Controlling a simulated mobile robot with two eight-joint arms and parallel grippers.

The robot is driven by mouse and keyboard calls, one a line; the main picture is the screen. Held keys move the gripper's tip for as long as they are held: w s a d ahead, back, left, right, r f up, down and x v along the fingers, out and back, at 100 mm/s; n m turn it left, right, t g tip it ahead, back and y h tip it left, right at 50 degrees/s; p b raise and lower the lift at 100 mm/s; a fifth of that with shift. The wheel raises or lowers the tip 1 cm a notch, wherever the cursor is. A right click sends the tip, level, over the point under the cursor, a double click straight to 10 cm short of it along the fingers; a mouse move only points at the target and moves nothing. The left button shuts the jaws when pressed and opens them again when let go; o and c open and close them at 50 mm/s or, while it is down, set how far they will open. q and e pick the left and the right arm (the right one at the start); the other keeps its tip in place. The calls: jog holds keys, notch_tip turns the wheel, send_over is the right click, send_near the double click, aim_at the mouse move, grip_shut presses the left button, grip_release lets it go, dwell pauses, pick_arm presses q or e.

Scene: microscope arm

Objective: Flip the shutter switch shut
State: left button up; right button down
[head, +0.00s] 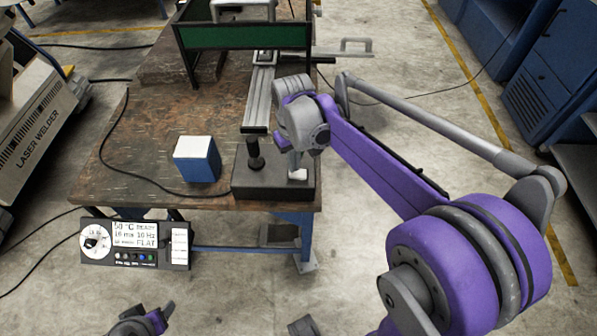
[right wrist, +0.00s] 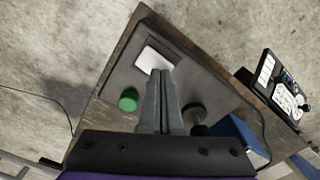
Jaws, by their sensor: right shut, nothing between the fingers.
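A dark control box (head: 265,185) sits at the near right corner of the workbench. On its top is a white square switch-like plate (head: 299,175), which also shows in the right wrist view (right wrist: 151,59); I cannot tell its position or whether it is the shutter switch. My right gripper (head: 296,166) is shut and empty, pointing down over the box. In the right wrist view its fingertips (right wrist: 160,72) are at the plate's near edge; I cannot tell whether they touch. A purple and grey part of my left arm, perhaps its gripper (head: 152,318), shows at the bottom edge.
A black knob (head: 254,154) and a green button (right wrist: 127,100) are also on the box. A blue and white block (head: 197,158) stands left of it. A display panel (head: 135,243) hangs at the bench's front. A metal rail (head: 259,97) and green screen (head: 243,36) lie behind.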

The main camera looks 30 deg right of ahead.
jog(key=shift+f+b, duration=0.35)
jog(key=shift+f, duration=0.25)
jog(key=shift+r, duration=0.1)
jog(key=shift+r+p, duration=2.25)
jog(key=shift+r, duration=1.25)
jog(key=s+a+f+t, duration=0.2)
jog(key=s+a, duration=0.1)
jog(key=s, duration=0.4)
jog(key=s+a+f+t, duration=0.3)
jog(key=s, duration=0.5)
jog(key=shift+a+f, duration=0.15)
jog(key=shift+a, duration=0.25)
